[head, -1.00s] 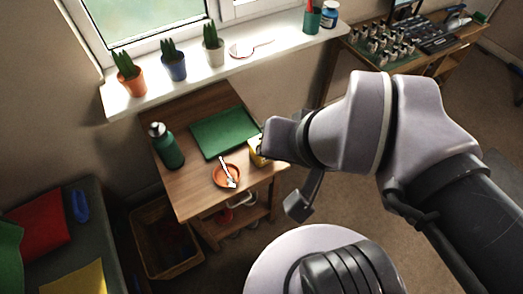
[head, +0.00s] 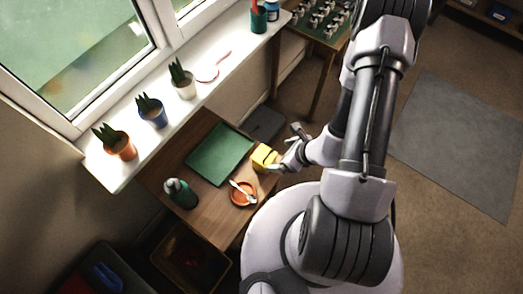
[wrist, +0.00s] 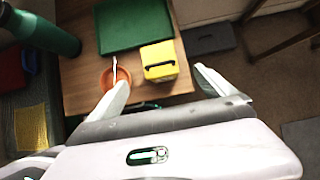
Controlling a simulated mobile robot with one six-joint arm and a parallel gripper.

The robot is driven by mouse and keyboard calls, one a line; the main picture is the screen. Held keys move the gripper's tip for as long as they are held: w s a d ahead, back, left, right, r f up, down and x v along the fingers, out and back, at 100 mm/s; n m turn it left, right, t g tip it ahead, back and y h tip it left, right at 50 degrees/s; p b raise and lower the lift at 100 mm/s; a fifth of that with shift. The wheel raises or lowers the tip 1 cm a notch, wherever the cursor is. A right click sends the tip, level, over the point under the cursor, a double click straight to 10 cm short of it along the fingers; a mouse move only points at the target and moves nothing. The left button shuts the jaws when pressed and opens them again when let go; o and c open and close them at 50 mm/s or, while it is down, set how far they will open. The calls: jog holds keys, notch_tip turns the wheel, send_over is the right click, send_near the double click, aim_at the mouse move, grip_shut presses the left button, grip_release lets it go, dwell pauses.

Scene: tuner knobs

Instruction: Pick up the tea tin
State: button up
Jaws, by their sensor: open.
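A yellow box with a dark handle-like strip, the only tin-like thing I see, stands at the right edge of the wooden table. It shows in the head view (head: 264,157) and the wrist view (wrist: 159,62). I cannot read any label on it. My gripper (head: 291,151) is open just right of the box in the head view. In the wrist view my gripper (wrist: 161,76) has its fingers spread wide, with the box ahead between them, nearer the right finger. Nothing is held. Whether a finger touches the box, I cannot tell.
An orange bowl (head: 241,200) with a pale utensil sits close by the box. A green mat (head: 219,153) lies behind it. A green bottle (head: 180,193) stands at the table's left. Potted plants (head: 119,143) line the sill. Floor right of the table is open.

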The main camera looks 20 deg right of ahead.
aim_at(264, 155)
jog(key=b+x, duration=0.1)
jog(key=x, duration=0.6)
jog(key=b+x, duration=0.2)
jog(key=x, duration=0.5)
jog(key=shift+w+a+f, duration=0.15)
jog(key=shift+w+a, duration=0.2)
jog(key=c, duration=1.7)
jog(key=shift+r, duration=0.2)
